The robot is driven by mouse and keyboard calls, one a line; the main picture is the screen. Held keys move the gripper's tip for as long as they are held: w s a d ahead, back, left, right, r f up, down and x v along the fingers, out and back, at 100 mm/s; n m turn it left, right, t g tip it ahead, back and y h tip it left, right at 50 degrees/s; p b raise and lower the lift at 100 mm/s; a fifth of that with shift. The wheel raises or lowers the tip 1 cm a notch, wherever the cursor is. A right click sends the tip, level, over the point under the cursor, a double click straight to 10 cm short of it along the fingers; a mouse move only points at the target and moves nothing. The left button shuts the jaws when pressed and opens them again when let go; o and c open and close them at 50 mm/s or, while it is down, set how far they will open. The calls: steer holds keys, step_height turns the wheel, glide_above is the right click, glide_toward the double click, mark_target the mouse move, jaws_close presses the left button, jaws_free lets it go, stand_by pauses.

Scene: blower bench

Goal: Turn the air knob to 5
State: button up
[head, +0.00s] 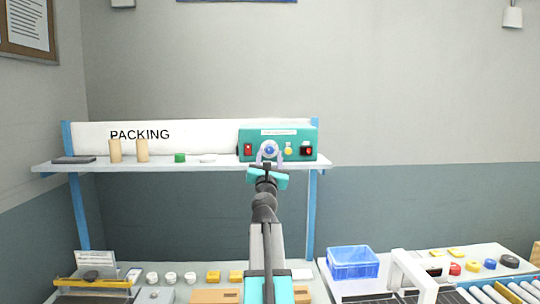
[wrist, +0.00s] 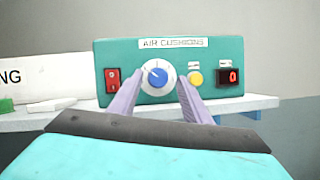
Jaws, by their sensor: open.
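The air knob (wrist: 157,76) is a blue dial with a white pointer mark on a white round scale, on the front of a teal box (head: 278,133) labelled AIR CUSHIONS. The pointer tilts to the upper left; the scale numbers are too small to read. My gripper (wrist: 160,92) is open, its two lilac fingers on either side of the knob in the wrist view. I cannot tell whether they touch it. A small red display (wrist: 232,76) on the box seems to read 0. In the head view the knob (head: 269,150) shows between my fingertips.
A red switch (wrist: 112,80) is left of the knob and a yellow button (wrist: 196,78) is right of it. The box stands on a white shelf (head: 225,162) with wooden cylinders (head: 142,150) and a green piece (head: 180,158). A blue bin (head: 353,262) is below right.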

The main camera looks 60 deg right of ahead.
steer(key=shift+w+d+r, duration=0.25)
steer(key=shift+w+d, duration=0.2)
steer(key=shift+c, duration=0.2)
steer(key=shift+s, duration=0.1)
steer(key=c, duration=1)
steer(key=shift+a+f, duration=0.1)
steer(key=shift+a, duration=0.05)
steer(key=shift+r, duration=0.25)
